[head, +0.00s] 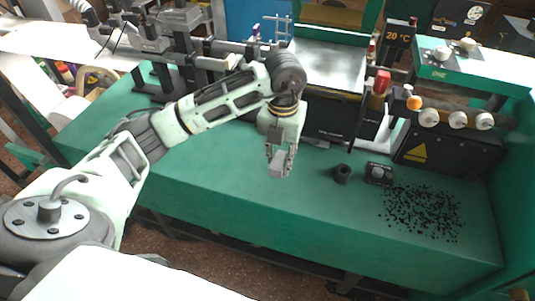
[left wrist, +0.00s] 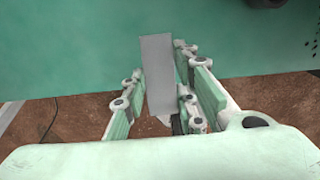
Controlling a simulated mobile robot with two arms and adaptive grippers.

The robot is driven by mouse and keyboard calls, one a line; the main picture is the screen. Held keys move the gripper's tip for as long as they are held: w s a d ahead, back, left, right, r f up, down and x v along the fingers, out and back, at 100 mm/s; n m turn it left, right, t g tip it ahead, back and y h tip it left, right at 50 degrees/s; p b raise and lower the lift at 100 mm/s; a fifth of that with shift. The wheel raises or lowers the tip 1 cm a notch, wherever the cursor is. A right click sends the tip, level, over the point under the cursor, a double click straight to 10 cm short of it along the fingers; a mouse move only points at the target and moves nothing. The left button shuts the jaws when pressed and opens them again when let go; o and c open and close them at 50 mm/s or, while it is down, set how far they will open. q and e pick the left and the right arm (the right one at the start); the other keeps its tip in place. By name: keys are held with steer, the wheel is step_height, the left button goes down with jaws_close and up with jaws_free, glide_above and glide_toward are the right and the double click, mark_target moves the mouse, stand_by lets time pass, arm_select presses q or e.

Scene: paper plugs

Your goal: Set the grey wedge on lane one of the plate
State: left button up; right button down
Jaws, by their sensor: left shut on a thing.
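The grey wedge (head: 277,171) is held in my left gripper (head: 282,156), above the green bench near its front edge. In the left wrist view the wedge (left wrist: 157,75) is a plain grey block between the two fingers (left wrist: 158,103), its long side pointing away from the wrist. The gripper is shut on it. A raised green plate (head: 485,72) stands at the upper right, with a small label that seems to read "ONE" and white round pieces on top. I cannot tell for certain that this is the task's plate. My right gripper is not in view.
A black cylinder (head: 342,173) and a small dark block (head: 379,174) stand on the green bench (head: 215,185), right of the gripper. Black bits (head: 422,212) lie scattered farther right. A machine with a grey top (head: 328,64) stands behind. The bench left of the gripper is clear.

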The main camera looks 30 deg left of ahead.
arm_select(q)
steer(key=shift+s+d+r, duration=0.2)
steer(key=shift+d+r, duration=0.15)
steer(key=shift+d, duration=0.15)
steer(key=shift+s+d+r, duration=0.2)
steer(key=shift+d+r, duration=0.1)
steer(key=shift+d, duration=0.2)
steer(key=s+d+r+n, duration=0.1)
steer(key=s+n, duration=0.4)
steer(key=n, duration=1.1)
steer(key=s+d+r+n, duration=0.1)
steer(key=s+n, duration=0.5)
steer(key=n, duration=1.1)
steer(key=shift+s+d+r, duration=0.3)
steer(key=shift+d+r, duration=0.05)
steer(key=shift+r, duration=0.35)
steer(key=shift+d, duration=0.1)
